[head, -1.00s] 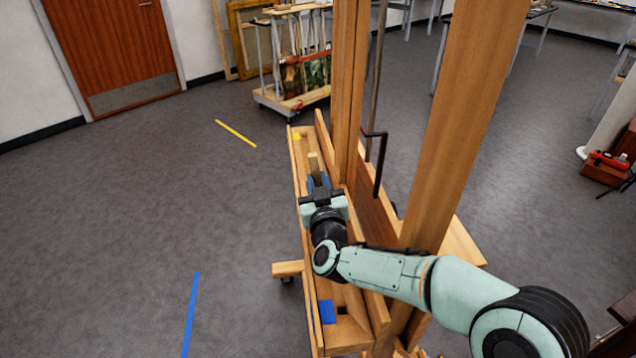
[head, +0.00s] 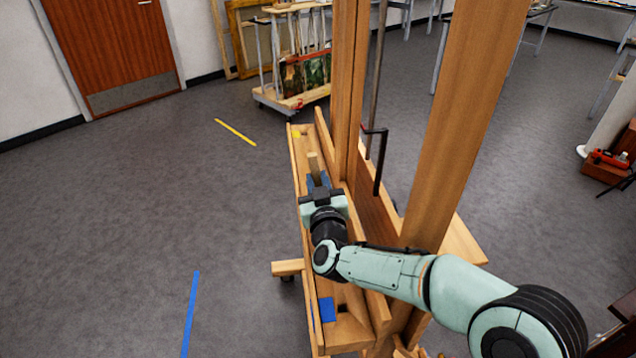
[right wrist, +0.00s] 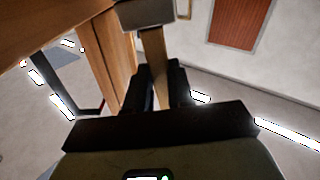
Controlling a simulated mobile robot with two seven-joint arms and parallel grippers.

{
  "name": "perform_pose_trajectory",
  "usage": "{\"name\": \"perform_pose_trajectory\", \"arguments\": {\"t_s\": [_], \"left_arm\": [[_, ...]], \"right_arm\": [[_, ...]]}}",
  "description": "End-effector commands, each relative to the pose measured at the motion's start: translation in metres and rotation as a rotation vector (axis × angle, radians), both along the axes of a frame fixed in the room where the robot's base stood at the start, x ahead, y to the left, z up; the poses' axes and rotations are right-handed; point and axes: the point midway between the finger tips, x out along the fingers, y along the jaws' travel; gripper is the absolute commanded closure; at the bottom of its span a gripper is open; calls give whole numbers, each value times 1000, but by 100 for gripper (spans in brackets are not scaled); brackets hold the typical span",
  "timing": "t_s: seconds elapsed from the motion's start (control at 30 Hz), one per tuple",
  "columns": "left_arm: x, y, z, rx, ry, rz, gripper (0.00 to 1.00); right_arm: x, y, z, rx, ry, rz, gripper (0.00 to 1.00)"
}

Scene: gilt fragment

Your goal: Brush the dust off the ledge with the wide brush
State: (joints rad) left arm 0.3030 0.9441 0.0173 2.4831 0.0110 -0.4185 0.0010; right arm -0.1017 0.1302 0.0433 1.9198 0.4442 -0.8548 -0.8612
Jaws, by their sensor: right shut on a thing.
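The ledge (head: 299,180) is the long wooden tray of an easel, running away from me in the head view. My right gripper (head: 317,182) is low over the ledge and shut on the wide brush. Dust is too small to tell. My left gripper is not in view.
Easel posts (head: 470,125) rise along the right side of the ledge. A blue patch (head: 327,310) lies at the ledge's near end and a yellow patch (head: 296,133) at its far end. A cart (head: 292,95) stands behind. The floor at left is clear.

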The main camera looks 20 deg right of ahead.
Motion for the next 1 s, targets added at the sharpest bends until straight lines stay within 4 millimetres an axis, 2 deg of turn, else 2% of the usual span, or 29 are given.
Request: {"name": "perform_pose_trajectory", "arguments": {"t_s": [0.4, 0.73, 1.0], "left_arm": [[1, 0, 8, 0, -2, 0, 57], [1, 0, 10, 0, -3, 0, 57], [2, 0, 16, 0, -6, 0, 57]], "right_arm": [[28, -9, 1, 1, 0, -1, 100], [38, -12, 1, 0, 0, -1, 100], [56, -17, 1, 0, 0, -1, 100]]}}
